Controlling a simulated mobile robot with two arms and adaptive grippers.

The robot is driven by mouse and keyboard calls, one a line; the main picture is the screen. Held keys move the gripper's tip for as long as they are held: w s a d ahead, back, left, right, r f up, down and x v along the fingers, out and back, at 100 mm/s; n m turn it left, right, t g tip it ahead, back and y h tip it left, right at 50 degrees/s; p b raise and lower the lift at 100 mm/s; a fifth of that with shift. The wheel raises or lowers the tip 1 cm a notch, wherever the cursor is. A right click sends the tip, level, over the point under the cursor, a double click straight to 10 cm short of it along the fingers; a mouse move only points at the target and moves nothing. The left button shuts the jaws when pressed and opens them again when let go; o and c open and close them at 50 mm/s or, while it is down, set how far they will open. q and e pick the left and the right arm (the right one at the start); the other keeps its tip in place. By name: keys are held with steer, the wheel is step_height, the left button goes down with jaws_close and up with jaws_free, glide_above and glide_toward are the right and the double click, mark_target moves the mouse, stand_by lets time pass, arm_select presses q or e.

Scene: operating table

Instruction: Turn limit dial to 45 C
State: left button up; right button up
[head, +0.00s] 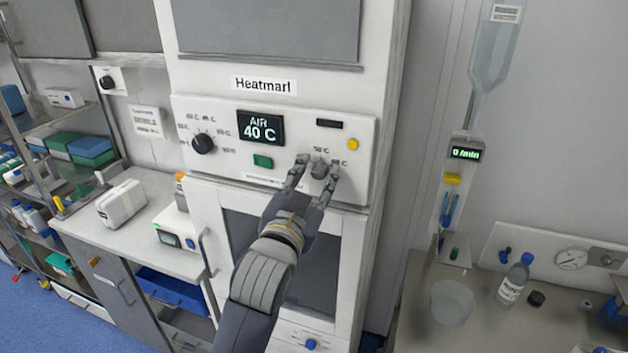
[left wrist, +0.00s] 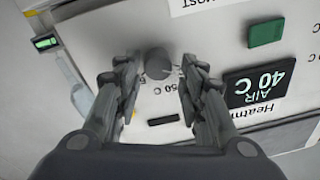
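The limit dial (head: 320,168) is a small grey round knob on the white Heatmarl cabinet's control panel (head: 225,113), with temperature marks such as 50 C near it. My left gripper (head: 318,165) is open with one finger on either side of the dial. In the left wrist view the dial (left wrist: 158,63) sits between the two fingers, with a visible gap on each side. The display (head: 260,128) reads AIR 40 C and also shows in the left wrist view (left wrist: 257,90). My right gripper is not in view.
A black selector dial (head: 203,143) and a green button (head: 263,161) are left of my gripper on the panel. A yellow button (head: 353,144) is at the upper right. A counter with a bottle (head: 513,281) stands at the right.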

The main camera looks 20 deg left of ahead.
arm_select(q)
steer(key=shift+w+f, duration=0.15)
steer(key=shift+f, duration=0.1)
steer(key=s, duration=0.7)
steer(key=shift+s+f, duration=0.2)
steer(key=shift+s, duration=0.1)
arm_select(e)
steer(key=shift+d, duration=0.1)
arm_select(q)
steer(key=shift+w, duration=0.1)
